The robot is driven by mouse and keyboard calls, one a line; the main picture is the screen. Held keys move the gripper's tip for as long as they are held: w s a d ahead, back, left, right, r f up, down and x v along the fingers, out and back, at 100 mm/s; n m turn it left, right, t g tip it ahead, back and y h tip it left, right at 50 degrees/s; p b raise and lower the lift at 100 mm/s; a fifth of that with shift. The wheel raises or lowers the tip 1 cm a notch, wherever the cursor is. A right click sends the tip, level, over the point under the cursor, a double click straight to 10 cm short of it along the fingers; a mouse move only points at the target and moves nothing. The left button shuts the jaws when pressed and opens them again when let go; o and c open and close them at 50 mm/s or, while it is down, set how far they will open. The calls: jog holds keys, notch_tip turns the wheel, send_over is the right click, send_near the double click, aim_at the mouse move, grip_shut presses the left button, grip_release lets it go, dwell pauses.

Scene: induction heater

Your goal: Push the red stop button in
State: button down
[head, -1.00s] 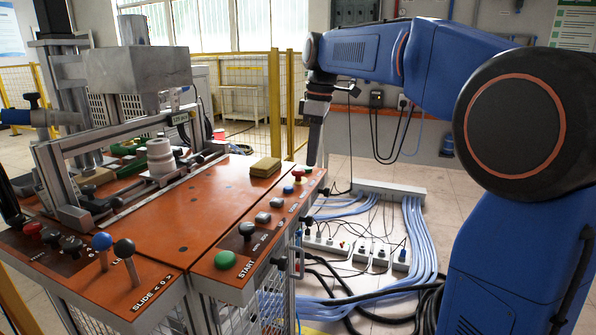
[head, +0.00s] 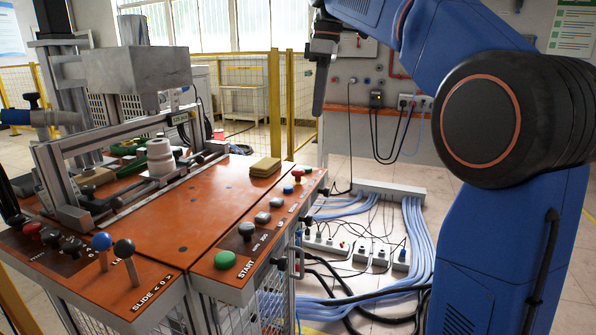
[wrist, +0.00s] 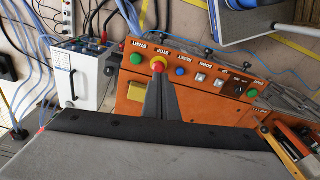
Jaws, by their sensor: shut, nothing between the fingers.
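The red stop button (head: 297,174) is on the far end of the orange control panel in the head view. In the wrist view the red stop button (wrist: 158,64) has a yellow ring and sits under the label STOP. My gripper (head: 318,113) hangs pointing down, high above and a little right of the button, clear of it. In the wrist view my gripper (wrist: 158,78) is shut and empty, its tips overlapping the lower edge of the button's image. Whether the button is in or out cannot be told.
A blue button (wrist: 180,72) and a green start button (wrist: 136,59) flank the stop button. A yellow block (head: 265,167) lies on the machine's orange table (head: 150,225). Cables and power strips (head: 345,247) cover the floor at right. Air above the panel is free.

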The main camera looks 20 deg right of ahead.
jog(key=shift+s+d+r, duration=0.1)
jog(key=shift+d+r, duration=0.1)
jog(key=shift+r, duration=1.8)
jog(key=s+d+f+m+t, duration=0.1)
jog(key=s+f+m, duration=0.5)
jog(key=s+f, duration=0.9)
jog(key=s+d+f+m+t+h, duration=0.1)
jog(key=s+f+m, duration=0.5)
jog(key=s+f, duration=1)
notch_tip(320, 180, down, 8)
jog(key=shift+s+d+t, duration=0.3)
jog(key=shift+d+t, duration=0.45)
jog(key=shift+t, duration=0.35)
